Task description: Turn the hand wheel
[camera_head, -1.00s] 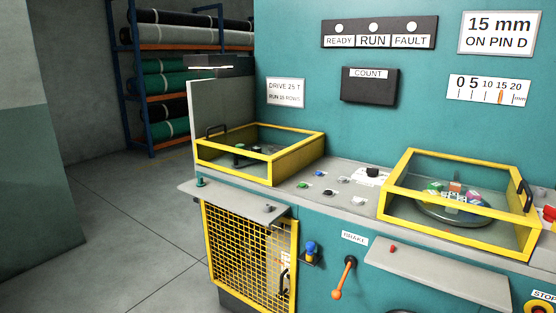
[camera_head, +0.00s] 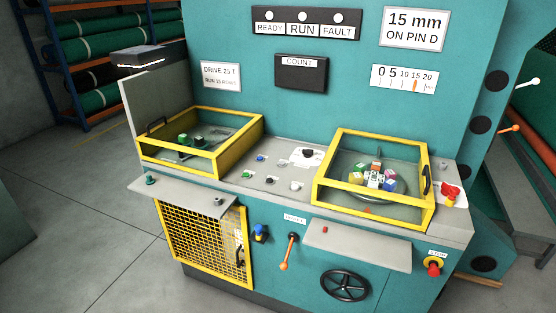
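The black hand wheel (camera_head: 345,285) is on the lower front of the teal machine, under the right grey shelf. It is round with spokes and is fully in view. Neither of my grippers shows in the head view, and nothing touches the wheel.
An orange brake lever (camera_head: 287,253) hangs left of the wheel, and a red stop button (camera_head: 433,267) sits to its right. A grey shelf (camera_head: 358,246) juts out above the wheel. A yellow mesh guard (camera_head: 207,243) is at left. The floor (camera_head: 85,250) at left is clear.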

